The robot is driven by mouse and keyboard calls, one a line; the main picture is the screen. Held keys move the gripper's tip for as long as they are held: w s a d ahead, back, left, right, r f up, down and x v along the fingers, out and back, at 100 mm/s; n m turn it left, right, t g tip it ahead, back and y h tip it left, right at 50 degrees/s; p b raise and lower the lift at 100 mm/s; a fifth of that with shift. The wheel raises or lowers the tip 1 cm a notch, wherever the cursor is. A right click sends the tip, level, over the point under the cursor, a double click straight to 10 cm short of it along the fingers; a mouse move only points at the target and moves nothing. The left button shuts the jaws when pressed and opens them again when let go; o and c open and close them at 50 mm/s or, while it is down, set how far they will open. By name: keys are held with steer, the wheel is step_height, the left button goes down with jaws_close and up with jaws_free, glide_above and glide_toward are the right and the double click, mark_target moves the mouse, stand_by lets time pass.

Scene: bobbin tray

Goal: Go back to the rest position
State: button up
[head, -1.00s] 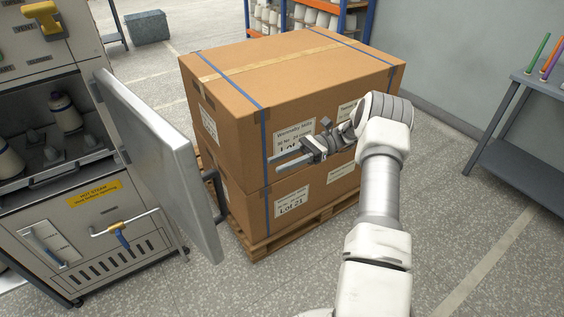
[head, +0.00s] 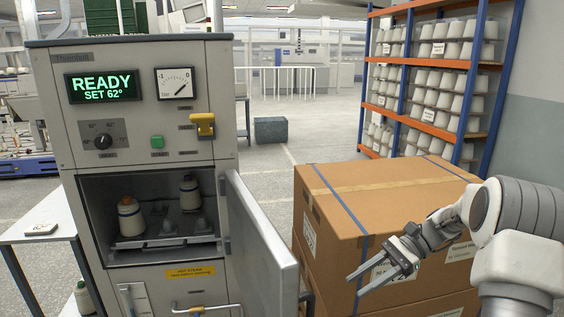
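My gripper (head: 380,278) is in front of the cardboard boxes, at the lower right of the head view. Its two fingers are apart with nothing between them. My arm is bent, coming in from the right edge. The steamer cabinet (head: 62,150) stands at the left with its door (head: 262,250) swung open, between the chamber and my gripper. Inside, two bobbins (head: 130,222) (head: 189,194) stand on the tray (head: 160,240), among several empty pegs. The display (head: 103,86) reads READY, SET 62°.
Strapped cardboard boxes (head: 400,185) fill the lower right, close to my gripper. An orange and blue rack (head: 425,128) of white cones stands behind them. A white side table (head: 38,232) is left of the cabinet. Open floor (head: 268,180) lies behind the door.

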steer(key=s+a+r+n+t+h+p, duration=0.2)
steer(key=s+r+n+t+h, duration=0.2)
steer(key=s, duration=0.7)
steer(key=s+a+r+n+t+h+p, duration=0.2)
steer(key=s+r+n+t+h, duration=0.3)
steer(key=s+r+n+h, duration=0.3)
steer(key=shift+s+r+n+t+p, duration=0.3)
steer(key=shift+s+r+p, duration=0.45)
steer(key=shift+s+r, duration=1.2)
steer(key=shift+w+d+r, duration=0.1)
steer(key=shift+w+r, duration=0.4)
steer(key=shift+w, duration=0.05)
